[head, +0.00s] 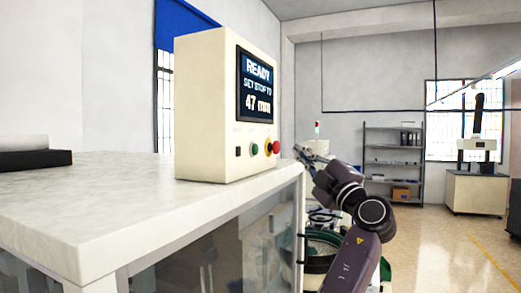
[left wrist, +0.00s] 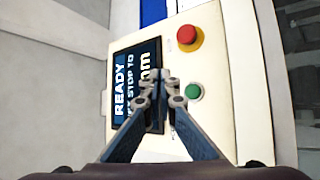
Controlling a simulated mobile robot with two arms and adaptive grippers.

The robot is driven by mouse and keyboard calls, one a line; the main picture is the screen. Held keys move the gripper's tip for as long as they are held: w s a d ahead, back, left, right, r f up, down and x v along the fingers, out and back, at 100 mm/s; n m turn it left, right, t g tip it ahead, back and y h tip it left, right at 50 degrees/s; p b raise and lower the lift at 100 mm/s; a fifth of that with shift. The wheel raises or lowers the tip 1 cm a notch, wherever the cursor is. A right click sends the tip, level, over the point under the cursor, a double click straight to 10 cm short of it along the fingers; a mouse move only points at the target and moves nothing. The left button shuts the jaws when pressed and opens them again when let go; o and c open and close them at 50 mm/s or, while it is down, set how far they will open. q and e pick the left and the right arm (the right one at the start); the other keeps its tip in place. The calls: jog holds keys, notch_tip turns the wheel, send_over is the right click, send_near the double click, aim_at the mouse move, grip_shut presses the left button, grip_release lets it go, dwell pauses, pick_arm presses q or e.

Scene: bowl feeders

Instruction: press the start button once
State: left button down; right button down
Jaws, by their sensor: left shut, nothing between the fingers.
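A cream control box (head: 205,110) stands on the table, its screen (head: 256,87) reading "READY", "SET STOP TO" and "47 mm". Below the screen are a black square part (head: 238,151), a green button (head: 254,149) and a red knob on a yellow base (head: 272,147). Small labels are unreadable. My left gripper (head: 299,151) is right of the box in the head view. In the left wrist view, my shut, empty fingertips (left wrist: 167,76) overlap the screen's edge, close beside the green button (left wrist: 193,91). The red knob (left wrist: 187,38) is above it. Contact is not visible. My right gripper is out of view.
The white tabletop (head: 110,210) has its edge just below the box. A dark flat object (head: 35,160) lies at far left. A green-rimmed bowl machine (head: 318,262) is behind my arm. Shelves (head: 393,165) and another machine (head: 476,185) stand farther back, with open floor.

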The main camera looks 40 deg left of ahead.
aim_at(255, 149)
pick_arm(q)
jog(key=shift+a, duration=0.1)
jog(key=s+a+p, duration=0.2)
jog(key=a, duration=0.6)
jog(key=shift+a, duration=0.2)
dwell(0.4)
dwell(1.1)
jog(key=shift+s+a+b, duration=0.1)
jog(key=shift+a+b, duration=0.35)
jog(key=shift+b, duration=0.2)
